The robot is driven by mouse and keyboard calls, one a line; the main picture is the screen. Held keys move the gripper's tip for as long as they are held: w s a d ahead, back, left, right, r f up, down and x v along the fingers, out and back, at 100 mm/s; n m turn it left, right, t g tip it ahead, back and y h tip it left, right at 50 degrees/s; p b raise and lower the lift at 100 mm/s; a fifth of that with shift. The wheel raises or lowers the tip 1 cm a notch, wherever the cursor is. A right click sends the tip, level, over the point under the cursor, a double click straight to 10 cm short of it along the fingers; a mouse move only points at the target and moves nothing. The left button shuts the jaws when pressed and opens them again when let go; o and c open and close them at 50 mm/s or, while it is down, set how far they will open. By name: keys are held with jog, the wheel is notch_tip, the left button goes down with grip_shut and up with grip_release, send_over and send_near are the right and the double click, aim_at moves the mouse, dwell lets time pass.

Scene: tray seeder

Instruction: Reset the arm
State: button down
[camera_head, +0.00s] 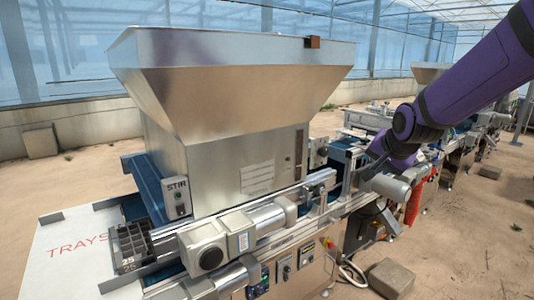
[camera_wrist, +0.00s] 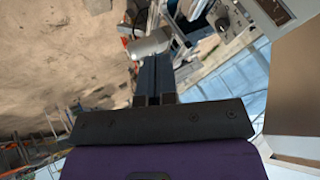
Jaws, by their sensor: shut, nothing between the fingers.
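My purple arm (camera_head: 470,80) reaches in from the upper right in the head view. My gripper (camera_head: 366,174) is at its lower end, beside the right part of the seeder line; its fingertips are small and hard to make out there. In the wrist view my gripper (camera_wrist: 153,62) shows two dark fingers pressed together, with nothing between them. A grey cylindrical motor (camera_wrist: 150,44) shows just past the fingertips; I cannot tell if they touch it.
The seeder's metal hopper (camera_head: 235,75) fills the middle of the head view. A STIR switch box (camera_head: 177,198) is on its left. A white TRAYS board (camera_head: 70,250) is at the left. Concrete blocks (camera_head: 391,278) lie on the sandy floor. The floor at the right is mostly clear.

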jog(key=s+d+r+n+g, duration=0.1)
jog(key=s+r+n, duration=0.2)
jog(key=s, duration=1.2)
jog(key=s+d+r+n+g, duration=0.1)
jog(key=s+r+n, duration=0.2)
jog(key=s, duration=1.3)
jog(key=shift+s+d+r+n+g, duration=0.2)
jog(key=shift+n+g, duration=0.2)
jog(key=shift+n, duration=0.5)
